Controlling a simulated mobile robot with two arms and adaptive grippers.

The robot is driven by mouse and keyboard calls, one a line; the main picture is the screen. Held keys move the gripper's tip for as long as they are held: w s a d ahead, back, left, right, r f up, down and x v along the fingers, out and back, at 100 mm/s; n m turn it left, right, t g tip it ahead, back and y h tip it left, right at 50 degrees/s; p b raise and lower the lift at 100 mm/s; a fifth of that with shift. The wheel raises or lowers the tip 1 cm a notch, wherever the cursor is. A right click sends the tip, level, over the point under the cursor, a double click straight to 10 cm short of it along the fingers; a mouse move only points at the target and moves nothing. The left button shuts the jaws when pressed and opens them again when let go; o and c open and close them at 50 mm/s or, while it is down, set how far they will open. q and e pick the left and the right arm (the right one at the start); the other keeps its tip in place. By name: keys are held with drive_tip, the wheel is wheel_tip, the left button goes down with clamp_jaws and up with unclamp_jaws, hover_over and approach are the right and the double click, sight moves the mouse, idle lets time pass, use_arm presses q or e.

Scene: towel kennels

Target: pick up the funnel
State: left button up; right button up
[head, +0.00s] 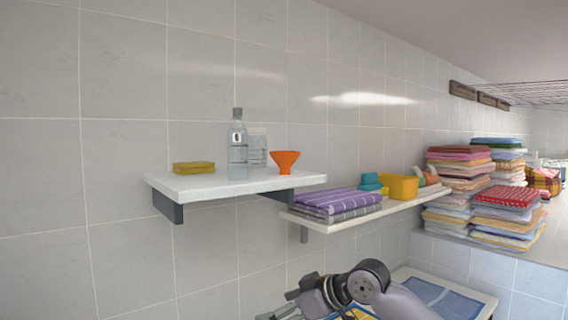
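The orange funnel (285,158) stands on the white upper wall shelf (215,187), near its right end, with its wide mouth up. My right arm comes in from the bottom right. My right gripper (284,310) is at the bottom edge of the picture, well below the shelf and apart from the funnel. It is partly cut off, so I cannot tell whether it is open or shut. My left gripper is out of view.
A clear bottle (237,150), a clear container (257,151) and a yellow sponge (194,168) share the shelf. A lower shelf (330,222) holds folded towels (335,201) and a yellow bin (399,187). Towel stacks (462,180) stand at right.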

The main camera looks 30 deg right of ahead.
drive_tip(key=s+d+r+t, duration=0.1)
drive_tip(key=d+r, duration=0.2)
drive_tip(key=r, duration=0.3)
drive_tip(key=d+r+m+t, duration=0.1)
drive_tip(key=d+r, duration=0.1)
drive_tip(key=r, duration=0.5)
drive_tip(key=s+d+r+t, duration=0.1)
drive_tip(key=d+r, duration=0.2)
drive_tip(key=r, duration=0.3)
drive_tip(key=m+t, duration=0.1)
drive_tip(key=t, duration=0.2)
approach(298, 154)
drive_tip(key=shift+y, duration=0.4)
drive_tip(key=p+x, duration=0.3)
drive_tip(key=p, duration=0.1)
drive_tip(key=p+x, duration=0.4)
drive_tip(key=shift+w+d, duration=0.15)
drive_tip(key=shift+w, duration=0.15)
drive_tip(key=shift+w+f, duration=0.2)
drive_tip(key=shift+w, duration=0.25)
drive_tip(key=shift+w+a+r+p, duration=0.15)
drive_tip(key=shift+w+a+p, duration=0.1)
drive_tip(key=shift+p, duration=0.3)
drive_tip(key=p+x, duration=0.3)
drive_tip(key=x, duration=0.1)
drive_tip(key=shift+a+r, duration=0.1)
drive_tip(key=shift+r, duration=0.15)
drive_tip(key=shift+w+a+f, duration=0.1)
drive_tip(key=shift+w+f, duration=0.1)
drive_tip(key=shift+w, duration=0.1)
